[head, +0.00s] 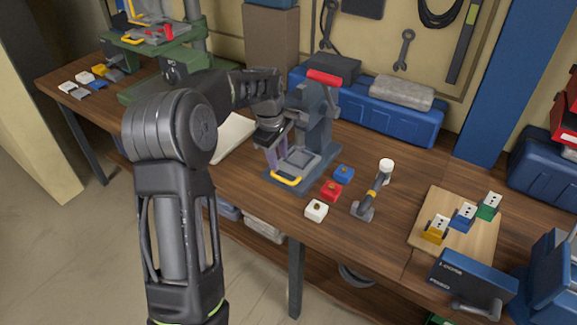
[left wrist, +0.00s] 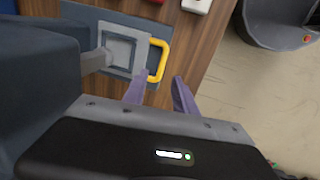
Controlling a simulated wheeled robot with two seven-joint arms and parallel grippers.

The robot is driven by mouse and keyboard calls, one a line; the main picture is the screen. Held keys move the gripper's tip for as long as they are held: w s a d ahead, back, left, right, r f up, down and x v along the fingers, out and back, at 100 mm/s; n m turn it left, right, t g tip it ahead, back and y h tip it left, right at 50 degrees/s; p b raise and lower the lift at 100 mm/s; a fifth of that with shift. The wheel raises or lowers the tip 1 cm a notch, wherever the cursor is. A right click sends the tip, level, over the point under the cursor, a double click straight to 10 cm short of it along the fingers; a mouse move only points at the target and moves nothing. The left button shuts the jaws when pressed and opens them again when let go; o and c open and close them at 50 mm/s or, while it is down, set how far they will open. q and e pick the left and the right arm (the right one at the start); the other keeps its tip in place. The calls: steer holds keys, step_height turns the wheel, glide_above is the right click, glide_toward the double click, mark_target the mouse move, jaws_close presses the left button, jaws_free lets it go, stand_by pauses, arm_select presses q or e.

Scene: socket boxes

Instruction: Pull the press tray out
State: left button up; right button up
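The press (head: 312,125) is a grey-blue frame with a red handle, standing on the wooden bench. Its grey tray (head: 300,160) has a yellow handle (head: 287,181) at the front. In the left wrist view the tray (left wrist: 117,50) lies in the press base, and the yellow handle (left wrist: 160,60) is a loop on its right edge. My left gripper (head: 272,160) is beside the press. Its two purple fingers (left wrist: 162,84) are apart with nothing between them, close to the near end of the yellow handle. My right gripper is not in view.
White (head: 316,210), red (head: 331,191) and blue (head: 344,173) blocks sit right of the press, near a hammer-like tool (head: 373,192). A wooden board (head: 481,239) with socket pieces is farther right. A green machine (head: 160,62) stands at the left. The bench edge is close in front.

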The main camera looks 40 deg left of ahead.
mark_target(281, 178)
arm_select(q)
steer(key=shift+w+f+p, duration=0.15)
steer(key=shift+f+p, duration=0.1)
steer(key=shift+f, duration=1)
steer(key=shift+w+f+p, duration=0.2)
steer(key=shift+f+p, duration=0.1)
steer(key=shift+f, duration=1)
steer(key=shift+w+f+p, duration=0.15)
steer(key=shift+f+p, duration=0.1)
steer(key=shift+f, duration=1)
jaws_close()
